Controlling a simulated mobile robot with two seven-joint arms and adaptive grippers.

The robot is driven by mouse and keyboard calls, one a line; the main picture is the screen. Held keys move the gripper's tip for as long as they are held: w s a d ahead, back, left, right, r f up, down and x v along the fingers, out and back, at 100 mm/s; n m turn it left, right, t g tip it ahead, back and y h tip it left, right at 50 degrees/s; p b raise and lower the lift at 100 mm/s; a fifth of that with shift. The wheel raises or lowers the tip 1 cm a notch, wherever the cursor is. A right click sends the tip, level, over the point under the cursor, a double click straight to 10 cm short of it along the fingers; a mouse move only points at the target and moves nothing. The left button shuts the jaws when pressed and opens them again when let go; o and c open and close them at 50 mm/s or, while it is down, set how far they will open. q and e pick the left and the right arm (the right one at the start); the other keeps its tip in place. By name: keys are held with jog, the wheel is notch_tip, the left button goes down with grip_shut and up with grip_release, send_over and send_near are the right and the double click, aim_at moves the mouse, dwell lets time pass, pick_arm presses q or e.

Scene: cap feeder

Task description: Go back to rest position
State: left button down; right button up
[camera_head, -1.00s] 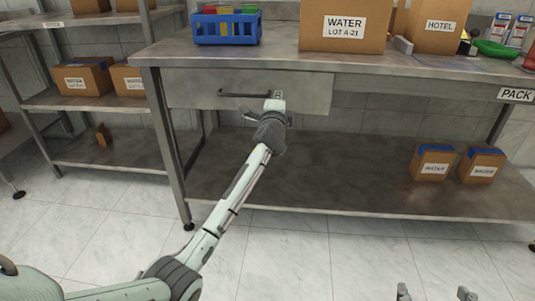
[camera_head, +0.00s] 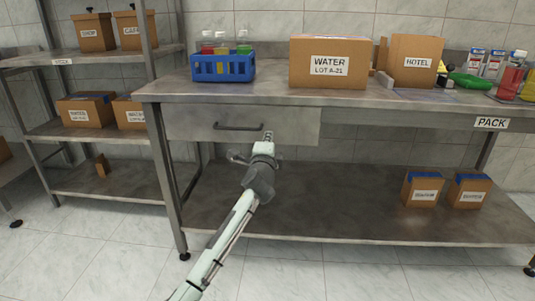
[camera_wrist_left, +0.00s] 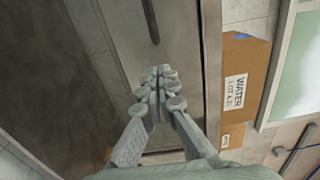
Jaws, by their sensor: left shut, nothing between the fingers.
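My left gripper (camera_head: 267,136) is in front of the workbench drawer (camera_head: 300,127), just below and to the right of its dark handle (camera_head: 238,127). It is shut and empty. In the left wrist view the fingers of my left gripper (camera_wrist_left: 159,82) meet in the middle, with the drawer handle (camera_wrist_left: 150,20) beyond them and apart from them. The drawer looks closed. My right gripper is not in view.
The steel workbench (camera_head: 400,103) carries a blue crate (camera_head: 222,69) with bottles, a WATER box (camera_head: 329,60) and a HOTEL box (camera_head: 412,62). Two boxes sit on its lower shelf (camera_head: 330,215). A shelf rack (camera_head: 120,134) stands at the left. The tiled floor in front is clear.

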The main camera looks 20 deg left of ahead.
pick_arm(q)
jog(key=v, duration=0.7)
jog(key=s+a+f+n+g+h+p, duration=0.15)
jog(key=s+f+n+g, duration=0.25)
jog(key=s+f, duration=0.6)
jog(key=s+a+f+n+g+p, duration=0.2)
jog(key=s+f+n+g, duration=0.2)
jog(key=s+f, duration=0.55)
jog(key=s+d+f+n+g, duration=0.1)
jog(key=s+f+g, duration=0.1)
jog(key=s, duration=0.4)
jog(key=s+f+n+g+h+p, duration=0.1)
jog(key=s+f+n+g, duration=0.1)
jog(key=s+f, duration=0.3)
jog(key=s+d+f+n+g+h+p, duration=0.1)
jog(key=s+f+n+g, duration=0.1)
jog(key=s, duration=0.7)
jog(key=shift+s+d+f, duration=0.25)
jog(key=shift+d+f, duration=0.05)
jog(key=shift+f, duration=0.45)
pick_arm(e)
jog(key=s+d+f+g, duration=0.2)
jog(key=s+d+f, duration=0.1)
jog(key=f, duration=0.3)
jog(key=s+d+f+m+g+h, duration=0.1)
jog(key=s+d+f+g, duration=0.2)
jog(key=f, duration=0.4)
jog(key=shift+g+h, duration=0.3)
